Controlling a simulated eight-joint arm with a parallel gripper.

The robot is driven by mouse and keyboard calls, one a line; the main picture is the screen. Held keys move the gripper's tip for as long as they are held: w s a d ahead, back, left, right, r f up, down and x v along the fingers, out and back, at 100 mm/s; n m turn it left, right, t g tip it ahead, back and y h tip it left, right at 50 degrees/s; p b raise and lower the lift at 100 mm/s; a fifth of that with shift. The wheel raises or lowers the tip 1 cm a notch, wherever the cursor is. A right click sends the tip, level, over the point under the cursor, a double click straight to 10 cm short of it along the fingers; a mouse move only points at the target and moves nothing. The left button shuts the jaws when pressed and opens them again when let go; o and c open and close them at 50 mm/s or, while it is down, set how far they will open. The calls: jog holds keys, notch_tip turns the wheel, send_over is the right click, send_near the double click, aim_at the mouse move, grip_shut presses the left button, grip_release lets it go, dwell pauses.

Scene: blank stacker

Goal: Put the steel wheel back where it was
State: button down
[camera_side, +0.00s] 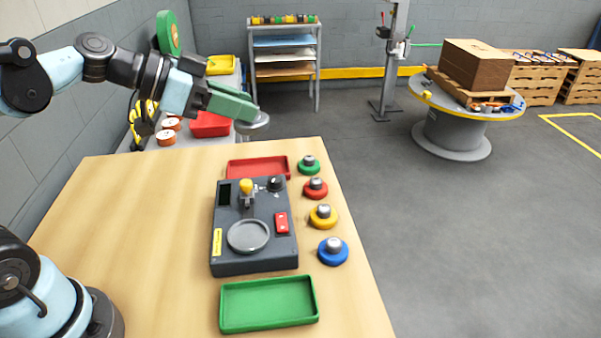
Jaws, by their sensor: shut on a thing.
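My gripper (246,110), with green fingers, is at the upper left, raised beyond the table's far edge in the picture. It is shut on the steel wheel (256,125), a grey disc at its fingertips. The fingers hide part of the wheel. On the table is a dark grey machine (255,264) with a round grey plate (248,236), a yellow-topped lever (246,187), a black knob (275,184) and a red switch (281,223). The plate is bare.
Green (309,168), red (315,190), yellow (323,218) and blue (333,254) discs with metal knobs line the table's right side. A red tray (240,166) lies behind the machine, an empty green tray (268,302) in front. The table's left (140,210) is clear.

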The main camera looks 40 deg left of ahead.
jog(key=w+a+r+n+t+y, duration=0.1)
jog(key=w+a+r+n+y, duration=0.2)
jog(key=a+r, duration=0.15)
jog(key=shift+s+a+f+n+t+y, duration=0.6)
jog(key=shift+f+n+y, duration=1.2)
jog(key=shift+f, duration=1.45)
jog(key=d+f+m+h, duration=0.4)
jog(key=d, duration=0.4)
jog(key=s+d+f+m+g+h, duration=0.1)
jog(key=s+d+m+g+h, duration=0.1)
jog(key=s+d+m+g, duration=0.35)
jog(key=s+d+f+m+g+h, duration=0.1)
jog(key=s+d+m+g+h, duration=0.2)
jog(key=d+m+g, duration=0.5)
jog(key=s+d+f+m+g+h, duration=0.25)
jog(key=s+d+m, duration=0.2)
jog(key=d, duration=0.45)
jog(key=shift+g, duration=0.4)
jog(key=shift+w+a+f, duration=0.65)
jog(key=shift+w+f, duration=1)
jog(key=shift+w, duration=0.05)
jog(key=shift+w+a+f, duration=0.6)
jog(key=shift+w+f, duration=1.05)
jog(key=shift+w+a+f, duration=0.65)
jog(key=shift+w+f, duration=1)
jog(key=shift+w, duration=0.05)
jog(key=shift+f, duration=0.25)
jog(key=shift+f, duration=0.3)
